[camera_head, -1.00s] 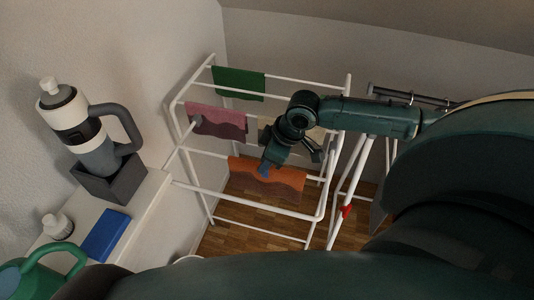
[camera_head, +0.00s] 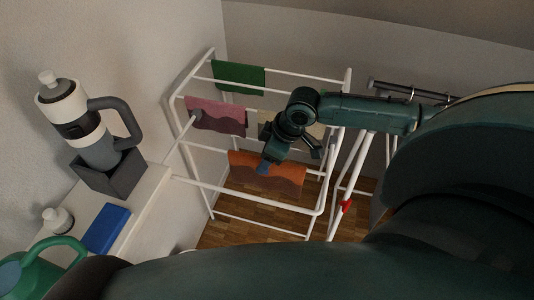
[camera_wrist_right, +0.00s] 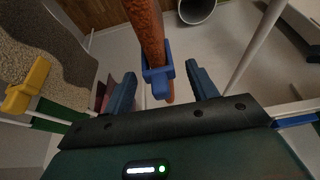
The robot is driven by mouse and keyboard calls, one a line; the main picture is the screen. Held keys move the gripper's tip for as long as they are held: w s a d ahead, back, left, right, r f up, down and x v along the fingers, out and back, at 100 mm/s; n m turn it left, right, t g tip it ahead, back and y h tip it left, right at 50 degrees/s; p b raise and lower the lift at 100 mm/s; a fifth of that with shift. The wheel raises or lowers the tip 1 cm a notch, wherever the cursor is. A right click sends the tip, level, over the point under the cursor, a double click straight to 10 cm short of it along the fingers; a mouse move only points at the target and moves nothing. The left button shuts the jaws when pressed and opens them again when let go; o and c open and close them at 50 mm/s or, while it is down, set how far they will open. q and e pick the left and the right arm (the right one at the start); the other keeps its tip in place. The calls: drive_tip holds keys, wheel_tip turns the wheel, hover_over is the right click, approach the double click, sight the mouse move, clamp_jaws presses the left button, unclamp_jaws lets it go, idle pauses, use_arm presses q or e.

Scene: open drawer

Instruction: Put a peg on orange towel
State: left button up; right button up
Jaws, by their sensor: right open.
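The orange towel (camera_head: 285,176) hangs over a bar of the white drying rack. In the right wrist view the towel (camera_wrist_right: 147,28) shows nearly edge-on. A blue peg (camera_wrist_right: 158,78) sits around its edge. My right gripper (camera_wrist_right: 161,72) is open, with one finger on each side of the peg and a visible gap to both. In the head view my right gripper (camera_head: 272,158) is at the towel's upper edge, and the blue peg (camera_head: 263,168) shows small just below it. My left gripper is not in view.
The drying rack (camera_head: 212,194) also carries a green towel (camera_head: 238,77) and a pink towel (camera_head: 216,116). A yellow peg (camera_wrist_right: 28,86) is on a beige towel (camera_wrist_right: 62,48). A ledge at left holds a bottle (camera_head: 85,125), a blue box (camera_head: 106,229) and a green watering can (camera_head: 50,270).

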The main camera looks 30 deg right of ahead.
drive_tip(key=v, duration=1.3)
drive_tip(key=shift+s, duration=0.1)
